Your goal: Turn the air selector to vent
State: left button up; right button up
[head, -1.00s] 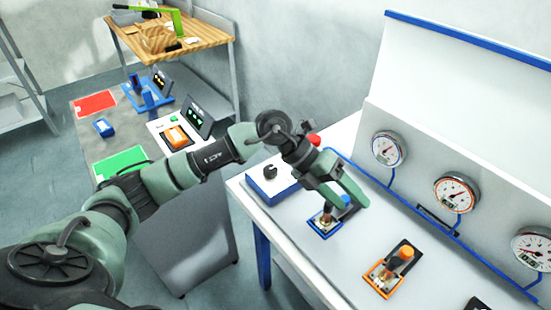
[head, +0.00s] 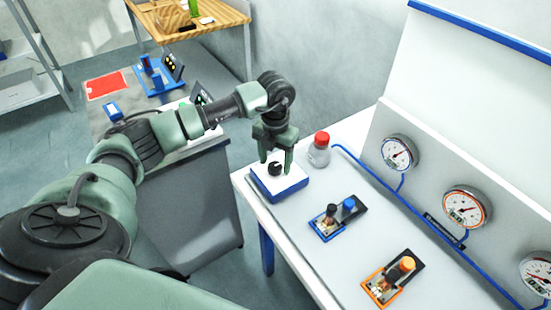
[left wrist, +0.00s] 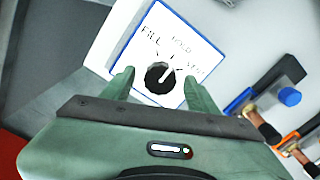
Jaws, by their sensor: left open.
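The air selector is a white-topped box with a blue base (head: 283,190) on the near left corner of the white bench. Its round black knob (head: 275,168) also shows in the left wrist view (left wrist: 158,77), with FILL, HOLD and VENT printed around it. The white pointer line on the knob slants up and right, toward the HOLD and VENT side; I cannot tell exactly which mark it meets. My left gripper (head: 276,163) is open, pointing down, with one finger on either side of the knob. Contact with the knob cannot be made out. My right gripper is not in view.
A blue-framed valve (head: 338,218) and an orange-framed valve (head: 393,279) lie farther along the bench. Several gauges (head: 398,153) hang on the back panel, joined by blue tubing.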

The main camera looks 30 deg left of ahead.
pick_arm(q)
jog(key=shift+f, duration=0.3)
jog(key=shift+s, duration=0.1)
grip_shut()
jog(key=m+b, duration=0.3)
jog(key=shift+f+b, duration=0.2)
jog(key=shift+b, duration=0.15)
jog(key=m+b, duration=0.2)
jog(key=m, duration=0.1)
jog(key=shift+b, duration=0.35)
jog(key=shift+r+m+b, duration=0.2)
jog(key=shift+m+b, duration=0.6)
jog(key=shift+m, duration=0.5)
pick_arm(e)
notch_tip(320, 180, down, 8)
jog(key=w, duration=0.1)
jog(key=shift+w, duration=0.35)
pick_arm(q)
jog(key=shift+r, duration=0.1)
